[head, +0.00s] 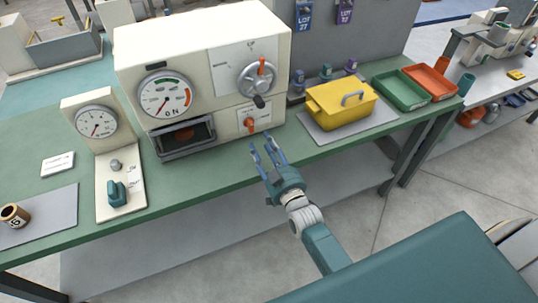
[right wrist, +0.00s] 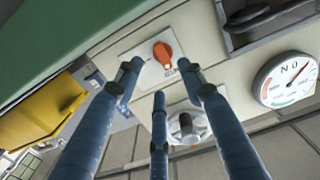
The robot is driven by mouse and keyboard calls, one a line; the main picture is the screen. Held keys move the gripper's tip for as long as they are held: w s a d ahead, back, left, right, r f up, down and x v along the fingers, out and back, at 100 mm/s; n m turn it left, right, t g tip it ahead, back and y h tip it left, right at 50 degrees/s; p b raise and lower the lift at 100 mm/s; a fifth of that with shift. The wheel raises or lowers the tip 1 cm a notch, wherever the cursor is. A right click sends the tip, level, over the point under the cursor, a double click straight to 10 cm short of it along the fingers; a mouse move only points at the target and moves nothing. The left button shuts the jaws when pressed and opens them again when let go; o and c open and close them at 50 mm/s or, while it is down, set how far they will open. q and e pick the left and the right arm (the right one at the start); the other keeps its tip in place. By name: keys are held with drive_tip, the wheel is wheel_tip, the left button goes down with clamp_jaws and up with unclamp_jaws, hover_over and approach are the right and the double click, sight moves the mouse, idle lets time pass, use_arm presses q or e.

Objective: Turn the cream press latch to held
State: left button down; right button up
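The cream press (head: 200,60) stands on the green bench. Low on its right front is a small white plate with an orange knob (head: 250,125), which looks like the latch; its lettering is too small to read. The knob also shows in the right wrist view (right wrist: 162,54), on its white plate and slightly tilted. My right gripper (head: 266,148) is open and empty, in front of and just below the knob. In the wrist view its fingers (right wrist: 160,75) are spread and point toward the plate, with the knob beyond the fingertips. No contact with it is visible. My left gripper is not in view.
Above the knob is a round grey dial with an orange pointer (head: 258,78). A dark drawer (head: 187,138) juts out to the left. A yellow box (head: 340,104) stands to the right on a grey mat, with green (head: 400,89) and orange (head: 430,82) trays beyond.

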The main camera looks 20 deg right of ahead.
drive_tip(key=shift+s, duration=2.3)
drive_tip(key=shift+f, duration=0.1)
